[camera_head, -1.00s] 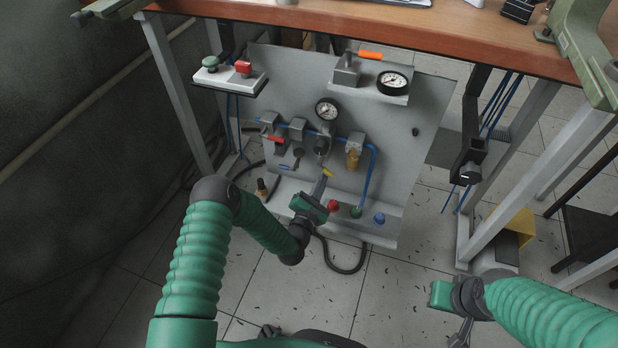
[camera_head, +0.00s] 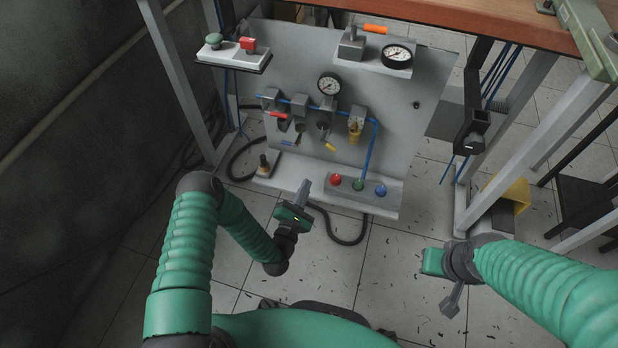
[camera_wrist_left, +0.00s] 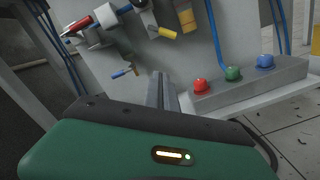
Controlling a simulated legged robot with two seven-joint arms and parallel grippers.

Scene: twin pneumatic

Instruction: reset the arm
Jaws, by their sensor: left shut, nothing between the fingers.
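My left arm comes in from the left, and its gripper (camera_head: 302,192) is shut and empty in front of the panel's lower edge. In the left wrist view its fingers (camera_wrist_left: 160,92) lie together and point at the panel. A gap of floor shows around the gripper in the head view, and it touches nothing that I can see. My right gripper (camera_head: 452,302) hangs low over the floor at the right, pointing down. Its fingers are too small and angled to judge.
The grey pneumatic panel (camera_head: 240,90) carries gauges, valves with coloured handles and a ledge with red (camera_head: 335,179), green (camera_head: 358,184) and blue (camera_head: 380,190) knobs. A wooden table (camera_head: 470,25) is above it. A black hose (camera_head: 345,240) hangs below.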

